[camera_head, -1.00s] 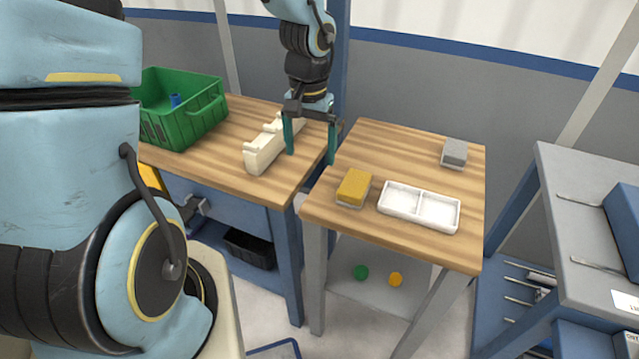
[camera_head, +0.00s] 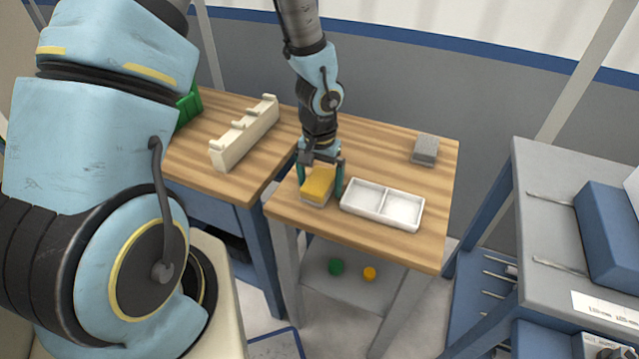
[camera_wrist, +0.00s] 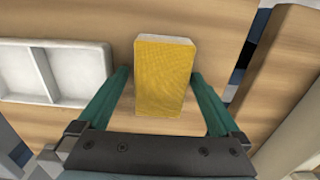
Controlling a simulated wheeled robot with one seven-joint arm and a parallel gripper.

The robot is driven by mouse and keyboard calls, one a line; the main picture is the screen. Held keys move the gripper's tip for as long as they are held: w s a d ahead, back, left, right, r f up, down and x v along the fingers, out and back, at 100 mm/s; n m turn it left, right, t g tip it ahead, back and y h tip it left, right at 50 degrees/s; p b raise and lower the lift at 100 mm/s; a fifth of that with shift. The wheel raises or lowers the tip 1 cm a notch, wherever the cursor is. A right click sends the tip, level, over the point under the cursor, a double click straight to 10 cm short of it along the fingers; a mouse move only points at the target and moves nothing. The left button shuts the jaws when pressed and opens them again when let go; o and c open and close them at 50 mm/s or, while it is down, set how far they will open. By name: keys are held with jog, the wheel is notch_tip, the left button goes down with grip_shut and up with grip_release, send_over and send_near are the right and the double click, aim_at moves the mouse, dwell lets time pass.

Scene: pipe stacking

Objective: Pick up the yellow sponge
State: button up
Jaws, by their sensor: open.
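The yellow sponge (camera_head: 318,183) with a pale underside lies on the right wooden table, left of a white two-part tray (camera_head: 383,203). My gripper (camera_head: 320,190) is open, with one teal finger on each side of the sponge. In the wrist view the sponge (camera_wrist: 164,76) stands between the spread fingers of my gripper (camera_wrist: 160,88), with a visible gap on both sides. The fingers do not appear to touch it. How low the fingertips are beside it is hard to tell.
A grey block (camera_head: 425,149) lies at the table's far right. A cream rack (camera_head: 244,133) and a green crate (camera_head: 187,108) are on the left table (camera_head: 190,160). A grey bench (camera_head: 530,220) stands on the right.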

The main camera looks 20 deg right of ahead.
jog(key=shift+c, duration=0.4)
jog(key=c, duration=1.2)
